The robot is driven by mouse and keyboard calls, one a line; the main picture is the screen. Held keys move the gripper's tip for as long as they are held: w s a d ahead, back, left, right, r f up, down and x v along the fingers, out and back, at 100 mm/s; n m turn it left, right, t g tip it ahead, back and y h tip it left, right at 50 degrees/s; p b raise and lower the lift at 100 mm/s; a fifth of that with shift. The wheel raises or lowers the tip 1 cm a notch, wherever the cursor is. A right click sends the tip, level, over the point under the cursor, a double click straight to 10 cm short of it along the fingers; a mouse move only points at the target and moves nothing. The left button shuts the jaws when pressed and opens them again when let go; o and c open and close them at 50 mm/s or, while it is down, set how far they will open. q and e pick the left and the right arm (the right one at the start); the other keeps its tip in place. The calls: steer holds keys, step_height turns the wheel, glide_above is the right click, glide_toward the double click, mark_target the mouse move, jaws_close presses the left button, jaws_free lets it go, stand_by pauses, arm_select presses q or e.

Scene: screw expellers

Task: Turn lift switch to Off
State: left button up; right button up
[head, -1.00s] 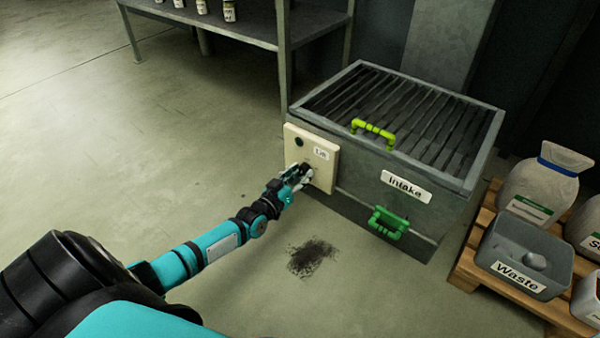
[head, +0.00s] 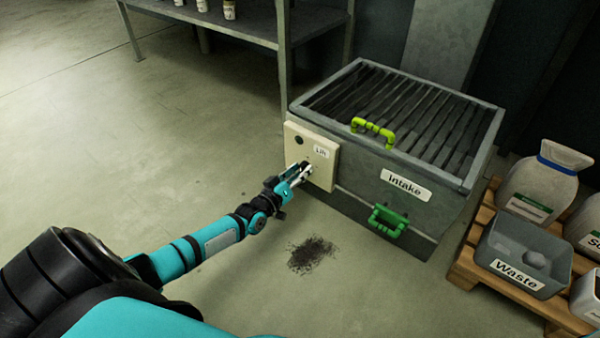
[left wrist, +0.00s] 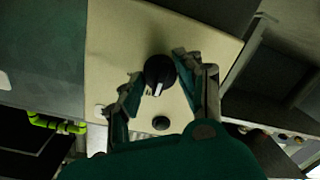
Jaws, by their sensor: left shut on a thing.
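The cream lift panel (head: 322,172) is on the left side of the grey intake box. It carries a "Lift" label (head: 321,153) and shows large in the left wrist view (left wrist: 125,45). The lift switch is a round black knob (left wrist: 160,72) with a white mark pointing toward the bottom of the left wrist view. My left gripper (head: 303,169) is at the panel, its fingers on both sides of the knob and shut on it. In the head view the fingers mostly hide the knob. My right gripper is in neither view.
The intake box (head: 403,186) has a slatted top, a lime handle (head: 373,132) and a green handle (head: 388,221). A pallet (head: 466,262) with a waste bin (head: 520,264) and sacks stands at right. A shelf (head: 240,25) stands behind. The floor at left is clear.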

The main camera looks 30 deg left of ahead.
arm_select(q)
steer(key=o, duration=1.1)
steer(key=shift+o, duration=0.2)
steer(key=s, duration=1.2)
steer(key=shift+a+r, duration=0.25)
steer(key=shift+r, duration=0.15)
